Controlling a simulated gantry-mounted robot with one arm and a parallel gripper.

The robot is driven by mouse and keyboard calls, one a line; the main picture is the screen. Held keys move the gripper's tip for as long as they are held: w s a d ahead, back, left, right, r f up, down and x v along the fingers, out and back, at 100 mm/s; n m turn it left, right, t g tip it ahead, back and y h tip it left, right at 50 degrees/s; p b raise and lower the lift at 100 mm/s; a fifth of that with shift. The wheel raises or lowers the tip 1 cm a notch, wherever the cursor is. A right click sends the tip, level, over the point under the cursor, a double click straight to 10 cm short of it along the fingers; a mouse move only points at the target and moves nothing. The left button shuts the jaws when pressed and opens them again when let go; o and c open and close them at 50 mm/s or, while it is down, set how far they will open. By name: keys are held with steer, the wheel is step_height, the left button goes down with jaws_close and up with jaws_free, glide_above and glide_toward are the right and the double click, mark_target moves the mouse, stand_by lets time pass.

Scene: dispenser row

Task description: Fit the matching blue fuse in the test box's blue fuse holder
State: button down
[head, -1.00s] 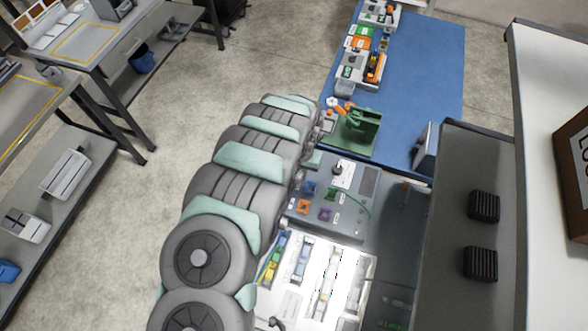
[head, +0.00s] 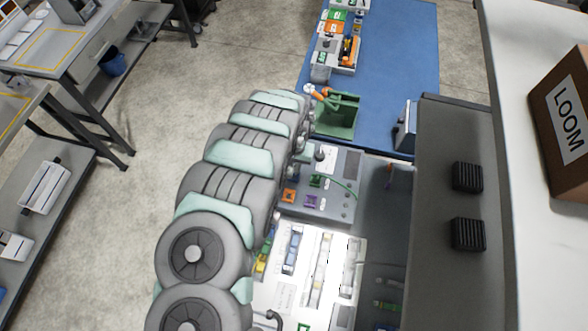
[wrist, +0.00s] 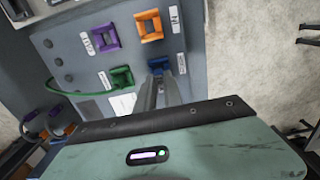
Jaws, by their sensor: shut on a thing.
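The grey test box (wrist: 75,25) carries purple (wrist: 104,38), orange (wrist: 148,26) and green (wrist: 121,78) holders in the wrist view. My gripper (wrist: 158,74) is shut, its fingers reaching to the blue fuse holder (wrist: 158,63), which they partly cover. The blue fuse in its jaws is mostly hidden; I cannot tell fuse from holder at the tips, nor whether the fuse is seated. In the head view my arm hides the gripper and the blue holder, while the orange (head: 289,196), green (head: 316,181) and purple (head: 311,201) holders show.
A bright white panel with rows of coloured fuses (head: 292,250) lies in front of the test box in the head view. A green cable (wrist: 65,93) loops from the green holder. A green fixture (head: 338,117) stands behind on the blue bench top (head: 390,70). A grey cabinet (head: 450,140) borders the right.

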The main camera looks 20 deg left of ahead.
steer(key=shift+s+f, duration=0.1)
steer(key=shift+f, duration=0.1)
stand_by(0.3)
steer(key=shift+f+b, duration=0.35)
steer(key=shift+f, duration=0.15)
steer(key=shift+f+b, duration=0.35)
steer(key=shift+f, duration=0.15)
stand_by(0.6)
steer(key=c, duration=1.4)
jaws_free()
steer(key=shift+o, duration=0.2)
steer(key=shift+o, duration=0.9)
